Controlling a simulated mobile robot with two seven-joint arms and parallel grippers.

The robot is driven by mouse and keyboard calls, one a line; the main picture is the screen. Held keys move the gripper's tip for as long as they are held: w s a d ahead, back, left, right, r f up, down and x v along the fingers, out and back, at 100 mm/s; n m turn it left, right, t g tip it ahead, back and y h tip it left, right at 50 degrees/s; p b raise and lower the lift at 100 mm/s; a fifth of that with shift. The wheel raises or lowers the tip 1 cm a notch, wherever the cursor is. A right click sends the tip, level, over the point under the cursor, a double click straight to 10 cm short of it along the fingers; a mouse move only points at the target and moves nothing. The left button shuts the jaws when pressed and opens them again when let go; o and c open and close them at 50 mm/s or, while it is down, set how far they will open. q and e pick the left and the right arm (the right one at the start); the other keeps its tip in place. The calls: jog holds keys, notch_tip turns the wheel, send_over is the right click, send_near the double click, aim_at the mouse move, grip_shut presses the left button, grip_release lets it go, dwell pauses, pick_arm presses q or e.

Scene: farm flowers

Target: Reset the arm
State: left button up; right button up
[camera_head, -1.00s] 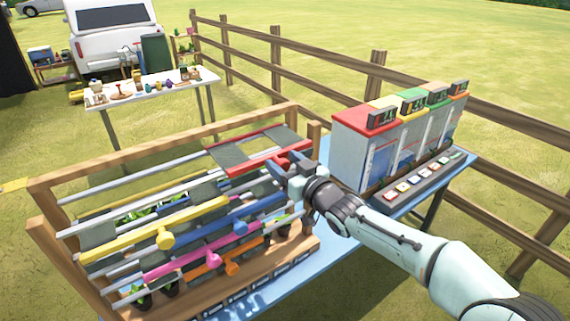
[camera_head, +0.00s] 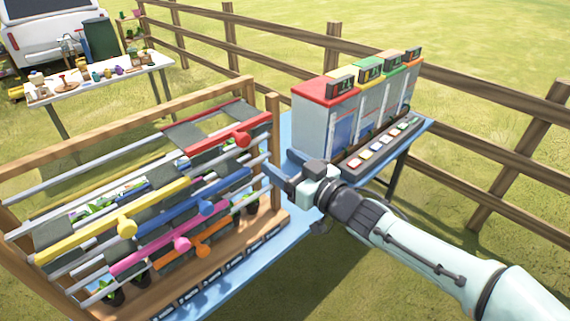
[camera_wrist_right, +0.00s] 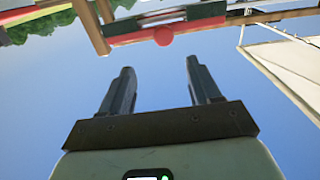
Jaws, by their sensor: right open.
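My right gripper (camera_head: 281,170) is open and empty in the head view, between the wooden rack and the coloured box unit. In the right wrist view its two fingers (camera_wrist_right: 157,85) stand apart with only blue surface between them. The red bar (camera_head: 215,133) with a round red knob (camera_head: 242,139) is on the upper right of the rack, to the left of my gripper and apart from it. The red knob also shows at the top of the right wrist view (camera_wrist_right: 163,36). My left gripper is not in view.
The wooden rack (camera_head: 275,130) holds yellow (camera_head: 110,222), blue (camera_head: 190,207), pink (camera_head: 165,247) and orange (camera_head: 195,245) bars over plants. The box unit (camera_head: 312,125) with a button strip (camera_head: 372,155) stands right of my gripper on the blue table (camera_head: 300,238). A wooden fence (camera_head: 333,50) runs behind.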

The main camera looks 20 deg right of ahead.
dwell(0.4)
jog(key=w+f+m+g+h, duration=0.1)
jog(key=w+f+m+g, duration=0.1)
jog(key=f, duration=0.8)
jog(key=w+f+m+g+h, duration=0.1)
jog(key=f+g, duration=0.1)
jog(key=f, duration=0.8)
jog(key=s+a+f+m+g, duration=0.1)
jog(key=s+f+g, duration=0.15)
jog(key=f, duration=0.65)
jog(key=s+a+f+m+g, duration=0.1)
jog(key=s+f+g, duration=0.15)
jog(key=f, duration=0.75)
jog(key=s+a+f+m+g, duration=0.1)
jog(key=s+a+f+g, duration=0.2)
jog(key=s+f, duration=0.7)
jog(key=s+a+f+m+g, duration=0.2)
jog(key=s+f+g, duration=0.3)
jog(key=s+f, duration=0.6)
jog(key=s+a, duration=0.1)
jog(key=s, duration=0.5)
jog(key=shift+s+f+g, duration=0.15)
jog(key=shift+s+g, duration=0.15)
jog(key=shift+g, duration=0.1)
